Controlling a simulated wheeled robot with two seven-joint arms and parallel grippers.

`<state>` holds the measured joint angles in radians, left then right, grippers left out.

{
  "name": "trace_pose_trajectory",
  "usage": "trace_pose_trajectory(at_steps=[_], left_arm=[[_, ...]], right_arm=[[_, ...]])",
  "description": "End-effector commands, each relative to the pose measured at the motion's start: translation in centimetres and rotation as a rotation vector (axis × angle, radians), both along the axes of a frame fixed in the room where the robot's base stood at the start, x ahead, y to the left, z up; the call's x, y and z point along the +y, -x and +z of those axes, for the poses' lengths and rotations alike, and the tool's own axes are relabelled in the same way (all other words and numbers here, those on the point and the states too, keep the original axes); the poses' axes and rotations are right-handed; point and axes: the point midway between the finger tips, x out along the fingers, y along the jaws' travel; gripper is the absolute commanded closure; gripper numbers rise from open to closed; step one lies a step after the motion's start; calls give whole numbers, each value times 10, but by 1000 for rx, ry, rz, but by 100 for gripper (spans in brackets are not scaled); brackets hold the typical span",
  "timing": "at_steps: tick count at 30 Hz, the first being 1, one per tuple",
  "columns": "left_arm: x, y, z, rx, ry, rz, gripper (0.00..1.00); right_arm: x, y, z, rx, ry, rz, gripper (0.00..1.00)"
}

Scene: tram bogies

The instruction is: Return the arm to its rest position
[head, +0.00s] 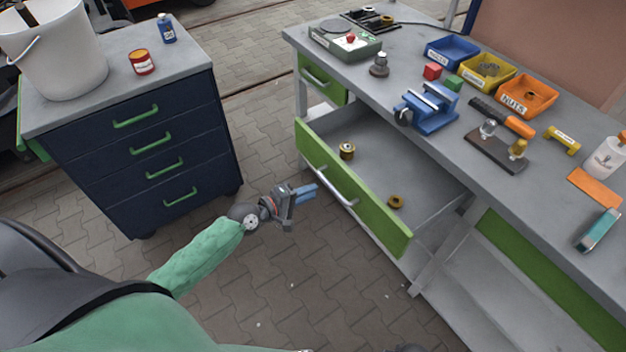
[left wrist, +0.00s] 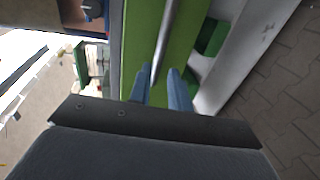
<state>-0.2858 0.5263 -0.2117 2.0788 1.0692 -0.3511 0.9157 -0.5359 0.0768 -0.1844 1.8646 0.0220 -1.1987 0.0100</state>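My left arm (head: 205,254) reaches forward from the lower left in the head view. My left gripper (head: 308,192) is in front of the open green drawer (head: 378,220), just left of its silver handle (head: 338,186). Its blue fingers are apart with nothing between them, and I see a small gap to the handle. In the left wrist view the two fingertips (left wrist: 160,88) point at the green drawer front (left wrist: 187,40), with the handle (left wrist: 166,35) ahead of them. My right gripper is not in view.
The open drawer holds two brass-coloured parts (head: 347,150). The grey workbench (head: 440,160) carries a blue vise (head: 428,108), bins and tools. A dark blue cabinet (head: 140,150) with a white bucket (head: 55,50) stands at left. Paved floor (head: 262,140) lies clear between them.

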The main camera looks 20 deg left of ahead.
Motion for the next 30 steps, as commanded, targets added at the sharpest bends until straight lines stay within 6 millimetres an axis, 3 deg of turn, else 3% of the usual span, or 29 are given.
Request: trace_pose_trajectory(at_steps=[11, 17, 26, 30], left_arm=[[-1, 1, -1, -30, -52, -18, 81], [-5, 11, -23, -78, -298, -137, 81], [28, 32, -109, -97, -929, -415, 81], [48, 56, -167, -25, -1214, -573, 81]], right_arm=[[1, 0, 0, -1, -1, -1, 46], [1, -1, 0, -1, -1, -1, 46], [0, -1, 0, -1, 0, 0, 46], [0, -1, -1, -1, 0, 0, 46]])
